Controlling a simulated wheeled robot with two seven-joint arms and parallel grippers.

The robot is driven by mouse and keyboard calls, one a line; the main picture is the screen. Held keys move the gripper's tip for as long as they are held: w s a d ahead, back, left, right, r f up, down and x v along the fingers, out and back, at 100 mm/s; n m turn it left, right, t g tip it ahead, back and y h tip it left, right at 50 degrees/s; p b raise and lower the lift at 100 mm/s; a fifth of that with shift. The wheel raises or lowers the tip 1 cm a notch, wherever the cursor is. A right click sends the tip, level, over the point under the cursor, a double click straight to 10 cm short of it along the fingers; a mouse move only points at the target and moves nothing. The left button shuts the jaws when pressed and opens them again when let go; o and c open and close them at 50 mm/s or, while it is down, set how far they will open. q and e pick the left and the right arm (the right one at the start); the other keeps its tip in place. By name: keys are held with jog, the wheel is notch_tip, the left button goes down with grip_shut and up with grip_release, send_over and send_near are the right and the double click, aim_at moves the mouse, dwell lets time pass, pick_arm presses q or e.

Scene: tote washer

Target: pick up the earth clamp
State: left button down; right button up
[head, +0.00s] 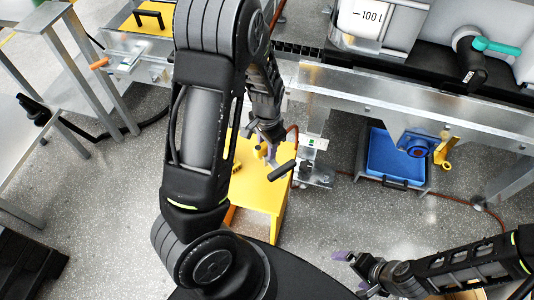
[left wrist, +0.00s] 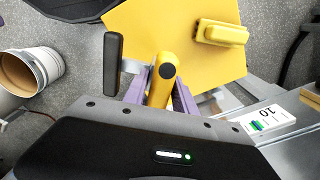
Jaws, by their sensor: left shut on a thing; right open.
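The earth clamp (left wrist: 158,88), as I take it, is a yellow piece with a dark round spot. In the left wrist view it sits between the purple fingers of my left gripper (left wrist: 160,92), which is shut on it. In the head view the left gripper (head: 267,152) is over a yellow stool (head: 262,192). A black bar (left wrist: 112,62) shows just left of the fingers, also in the head view (head: 281,171); I cannot tell whether it joins the clamp. My right gripper (head: 350,269) is open and empty over the floor at the lower right.
Another yellow piece (left wrist: 222,33) lies on the stool top. A metal frame (head: 420,110) runs along the machine behind. A blue tray (head: 392,165) stands below it, near a brown cable (head: 462,197). The floor between stool and tray is mostly clear.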

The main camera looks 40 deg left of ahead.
pick_arm(q)
jog(key=shift+r, duration=1.35)
pick_arm(e)
jog(key=shift+r, duration=0.15)
pick_arm(q)
jog(key=w+d+n+p, duration=0.1)
jog(key=w+d+n, duration=0.1)
jog(key=d, duration=0.4)
jog(key=w+d+n, duration=0.1)
jog(key=w+d, duration=0.3)
jog(key=d, duration=0.1)
jog(key=shift+w+d+r+n+p, duration=0.35)
jog(key=shift+d+r+n, duration=0.05)
jog(key=shift+r, duration=0.05)
pick_arm(e)
jog(key=shift+r, duration=0.75)
jog(key=shift+c, duration=0.6)
